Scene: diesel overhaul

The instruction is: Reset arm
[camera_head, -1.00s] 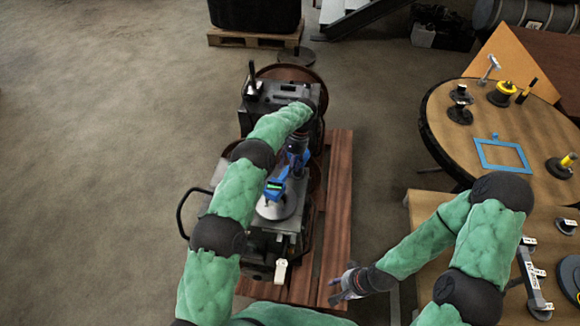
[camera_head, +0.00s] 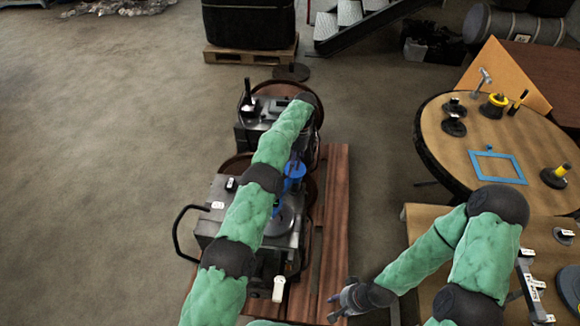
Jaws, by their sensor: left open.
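My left arm reaches up from the bottom edge over the engine, and its wrist bends back down on the far side. My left gripper (camera_head: 298,155) is largely hidden behind the arm, above the engine's right side. I see nothing clearly held in it. A blue tool part (camera_head: 294,170) shows just below it, beside the arm; whether they touch is unclear. A round grey disc (camera_head: 284,220) on the engine is partly covered by the arm. My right gripper (camera_head: 338,302) hangs low at the pallet's right edge, with nothing visible in it; its finger gap is too small to judge.
The dark engine (camera_head: 208,222) with a curved handle (camera_head: 178,230) stands on a wooden pallet (camera_head: 333,200). At right are a round table (camera_head: 445,165) with a blue frame (camera_head: 497,167) and several tools, and a bench (camera_head: 425,215). The floor at left is clear.

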